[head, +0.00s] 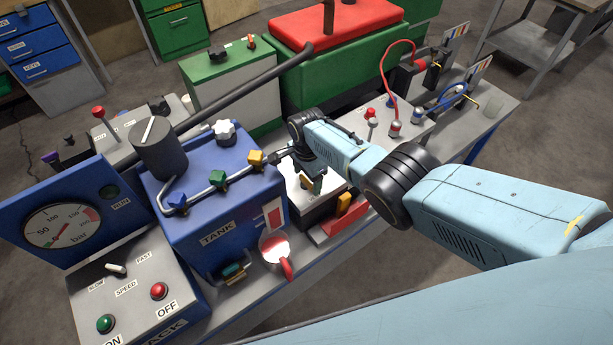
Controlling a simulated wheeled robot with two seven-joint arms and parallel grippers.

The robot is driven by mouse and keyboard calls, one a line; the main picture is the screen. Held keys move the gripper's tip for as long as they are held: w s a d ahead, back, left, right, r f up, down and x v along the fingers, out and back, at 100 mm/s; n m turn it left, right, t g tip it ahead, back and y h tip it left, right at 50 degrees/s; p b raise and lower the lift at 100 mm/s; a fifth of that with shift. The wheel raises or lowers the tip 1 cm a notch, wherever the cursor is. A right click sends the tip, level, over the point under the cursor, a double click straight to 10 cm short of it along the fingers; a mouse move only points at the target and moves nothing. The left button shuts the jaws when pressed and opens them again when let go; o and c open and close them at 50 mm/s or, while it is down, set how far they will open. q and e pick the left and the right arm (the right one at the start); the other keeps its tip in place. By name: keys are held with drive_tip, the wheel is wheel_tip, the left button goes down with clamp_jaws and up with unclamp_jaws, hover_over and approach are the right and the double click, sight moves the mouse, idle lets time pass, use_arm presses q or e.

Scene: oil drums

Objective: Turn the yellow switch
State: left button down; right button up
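A small yellow switch (256,157) sits on the silver pipe along the top of the blue tank box (220,218). Blue (177,199) and green (217,179) handles sit on the same pipe to its left. My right gripper (279,153) reaches in from the right, with its tip just right of the yellow switch. Whether it touches the switch, and whether its fingers are apart, is too small to tell. Another yellow piece (343,204) stands lower right, below my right forearm, partly hidden. My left gripper is not in view.
A black lever (240,86) slants across above the tank box. A white star knob (224,131) stands on its top. A red cup (275,247) is at its front right. A gauge panel (62,225) and button box (135,290) are at the left.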

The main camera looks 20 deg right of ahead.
sight(307, 180)
drive_tip(key=shift+o, duration=0.2)
drive_tip(key=shift+a, duration=0.1)
drive_tip(key=shift+r+p, duration=0.3)
wheel_tip(307, 180, up, 8)
drive_tip(key=p, duration=0.4)
drive_tip(key=shift+f, duration=0.1)
drive_tip(key=shift+r, duration=2.45)
